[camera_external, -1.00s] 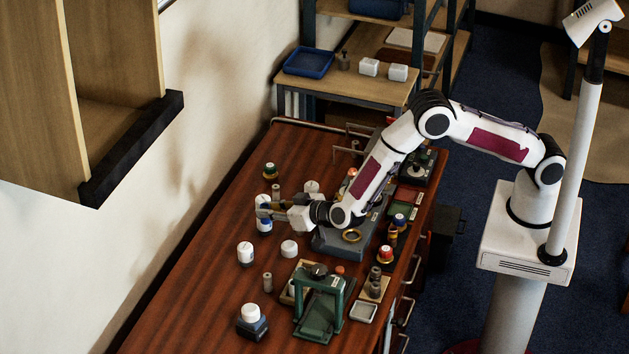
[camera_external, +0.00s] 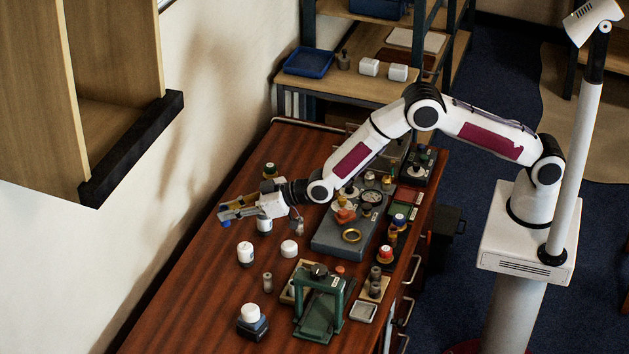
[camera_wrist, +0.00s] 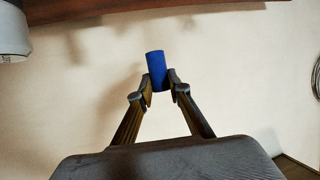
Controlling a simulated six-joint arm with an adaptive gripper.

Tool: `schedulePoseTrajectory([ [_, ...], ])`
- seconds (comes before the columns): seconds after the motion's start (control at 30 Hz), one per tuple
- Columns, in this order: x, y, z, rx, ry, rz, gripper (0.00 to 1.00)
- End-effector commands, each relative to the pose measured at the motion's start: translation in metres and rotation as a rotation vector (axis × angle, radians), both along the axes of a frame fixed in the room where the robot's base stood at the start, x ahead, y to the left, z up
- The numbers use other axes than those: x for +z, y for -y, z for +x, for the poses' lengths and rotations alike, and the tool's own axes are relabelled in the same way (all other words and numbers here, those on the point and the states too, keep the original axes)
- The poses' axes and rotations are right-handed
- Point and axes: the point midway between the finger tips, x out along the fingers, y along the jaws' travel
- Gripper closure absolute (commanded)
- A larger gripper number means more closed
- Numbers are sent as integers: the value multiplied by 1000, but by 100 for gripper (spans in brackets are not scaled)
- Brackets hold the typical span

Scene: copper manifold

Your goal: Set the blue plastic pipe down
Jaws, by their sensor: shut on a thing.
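The blue plastic pipe (camera_wrist: 156,70) is a short, dark blue cylinder between the fingertips of my gripper (camera_wrist: 158,84) in the wrist view. My gripper is shut on it, with a finger on each side. In the external view my gripper (camera_external: 226,214) reaches left past the bench items, near the bench's wall-side edge, and a small bit of blue (camera_external: 224,223) shows at its tips. The pipe appears held above the wooden bench (camera_external: 200,285); its exact height is hard to tell.
White-capped jars (camera_external: 246,254) and a white cap (camera_external: 289,249) stand just right of and below my gripper. A grey fixture (camera_external: 335,240) and a green press (camera_external: 320,305) stand further right. The wall is close on the left. The front-left bench is clear.

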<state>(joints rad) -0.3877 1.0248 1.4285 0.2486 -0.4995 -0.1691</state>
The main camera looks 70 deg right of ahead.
Motion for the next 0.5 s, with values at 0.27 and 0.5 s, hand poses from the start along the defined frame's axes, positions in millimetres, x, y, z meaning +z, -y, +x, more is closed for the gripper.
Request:
schedulePoseTrajectory([
  [0.27,0,-12,5,91,0,0,96],
  [0.5,-1,-22,7,166,0,0,96],
])
